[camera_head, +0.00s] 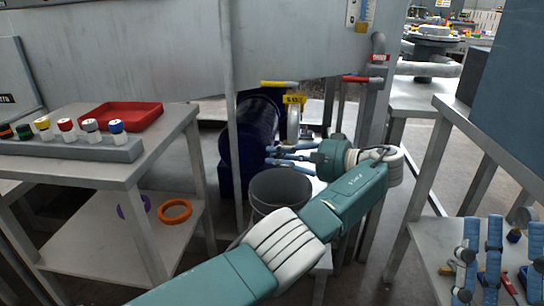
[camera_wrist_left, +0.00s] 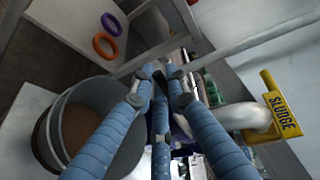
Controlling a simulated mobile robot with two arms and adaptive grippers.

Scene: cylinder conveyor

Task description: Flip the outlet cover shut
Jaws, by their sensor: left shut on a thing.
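The outlet carries a yellow SLUDGE sign (camera_head: 293,99) in the head view, which also shows large in the wrist view (camera_wrist_left: 281,104), beside a pale rounded pipe part (camera_wrist_left: 243,116). I cannot clearly make out the cover or its angle. My left gripper (camera_head: 270,155) reaches in above the grey bucket (camera_head: 281,188), beside the dark blue cylinder (camera_head: 255,140). In the left wrist view its blue fingers (camera_wrist_left: 162,80) come together on a thing mostly hidden between the tips. My right gripper (camera_head: 492,225) has its blue fingers up and apart at the lower right, empty.
A table at left holds a red tray (camera_head: 117,115) and a grey rack (camera_head: 75,148) with several capped bottles. Orange (camera_head: 174,211) and purple rings lie on its lower shelf. Steel posts stand on both sides of the left gripper. Another table (camera_head: 455,110) is at right.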

